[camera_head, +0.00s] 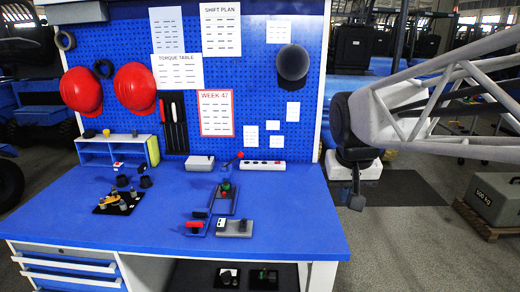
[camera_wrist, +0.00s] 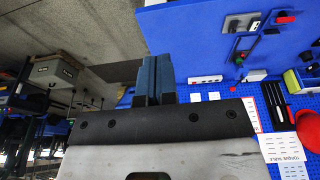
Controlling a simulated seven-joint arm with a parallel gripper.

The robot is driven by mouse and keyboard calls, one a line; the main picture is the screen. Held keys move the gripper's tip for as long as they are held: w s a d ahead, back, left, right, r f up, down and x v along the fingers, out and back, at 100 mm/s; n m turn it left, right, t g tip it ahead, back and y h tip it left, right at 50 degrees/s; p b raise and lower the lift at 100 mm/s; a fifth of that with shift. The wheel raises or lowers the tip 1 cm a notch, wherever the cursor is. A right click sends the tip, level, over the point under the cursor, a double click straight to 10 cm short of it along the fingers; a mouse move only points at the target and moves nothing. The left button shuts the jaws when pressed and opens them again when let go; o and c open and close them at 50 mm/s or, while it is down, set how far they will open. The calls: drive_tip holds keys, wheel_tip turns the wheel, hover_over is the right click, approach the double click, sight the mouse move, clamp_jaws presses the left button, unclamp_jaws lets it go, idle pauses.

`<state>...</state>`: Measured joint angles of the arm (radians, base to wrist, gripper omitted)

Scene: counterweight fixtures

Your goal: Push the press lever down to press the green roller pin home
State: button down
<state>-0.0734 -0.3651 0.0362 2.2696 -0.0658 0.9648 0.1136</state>
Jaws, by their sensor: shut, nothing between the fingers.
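The press (camera_head: 222,203) stands mid-bench, with a dark lever (camera_head: 230,162) raised at a slant and ending in a red knob (camera_head: 240,155). The green roller pin (camera_head: 226,187) shows upright at the press, below the lever; how deep it sits is too small to tell. In the wrist view the green pin (camera_wrist: 239,60) and red knob (camera_wrist: 233,88) appear small, at upper right. My gripper (camera_head: 356,203) hangs off the bench's right side, well apart from the press. Its fingers (camera_wrist: 154,80) are together and empty in the wrist view.
A red-handled fixture (camera_head: 195,225) and a grey block (camera_head: 235,229) sit in front of the press. A black plate (camera_head: 107,208) with several parts lies left. A power strip (camera_head: 263,166) and grey box (camera_head: 200,162) stand behind. The bench's right side (camera_head: 300,215) is clear.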

drive_tip(key=w+a+r, duration=0.2)
drive_tip(key=w+a, duration=0.2)
drive_tip(key=w, duration=0.6)
drive_tip(key=w+a+r, duration=0.1)
drive_tip(key=w+a, duration=0.3)
drive_tip(key=w, duration=0.6)
drive_tip(key=w+a+r, duration=0.2)
drive_tip(key=w+a, duration=0.2)
drive_tip(key=w, duration=0.6)
drive_tip(key=w+a+f, duration=0.4)
drive_tip(key=w+a, duration=0.6)
drive_tip(key=w, duration=0.2)
drive_tip(key=w+a+f+t+h, duration=0.1)
drive_tip(key=w+a+f, duration=0.4)
drive_tip(key=w+a, duration=0.5)
drive_tip(key=w, duration=0.3)
drive_tip(key=shift+w+a+f, duration=0.25)
drive_tip(key=shift+a, duration=0.05)
hover_over(233, 161)
drive_tip(key=d, duration=0.2)
wheel_tip(233, 161, down, 11)
drive_tip(key=shift+s+d+f, duration=0.1)
drive_tip(key=shift+d+f, duration=0.05)
drive_tip(key=shift+f, duration=0.4)
drive_tip(key=shift+s+d+f, duration=0.1)
drive_tip(key=shift+f, duration=0.45)
